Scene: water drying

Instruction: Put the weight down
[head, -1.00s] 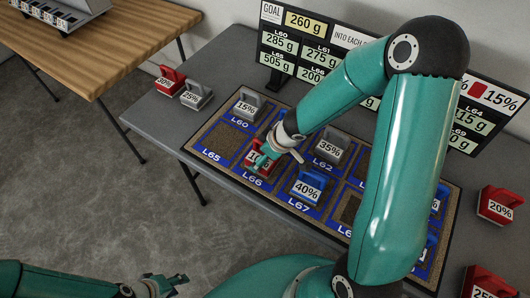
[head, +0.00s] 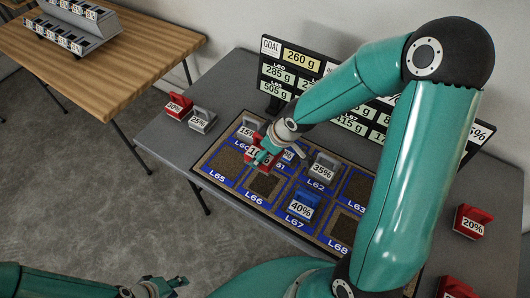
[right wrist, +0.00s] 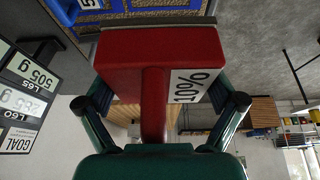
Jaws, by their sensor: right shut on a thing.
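My right gripper (head: 266,157) is shut on the red weight marked 10% (head: 252,153), held above the mat between the L60, L61 and L66 pads. In the right wrist view the red weight (right wrist: 130,72) fills the middle, its handle between my fingers and its label at the right. The L66 pad (head: 264,186) is bare brown. The L65 pad (head: 226,161) is bare as well. My left gripper (head: 160,288) is empty and open at the bottom left, away from the table.
Grey 15% (head: 247,131), grey 35% (head: 322,170) and blue 40% (head: 302,207) weights stand on the mat. Red 30% (head: 178,106) and grey 25% (head: 202,121) weights stand at left, a red 20% weight (head: 472,222) at right. A sign (head: 300,58) stands behind.

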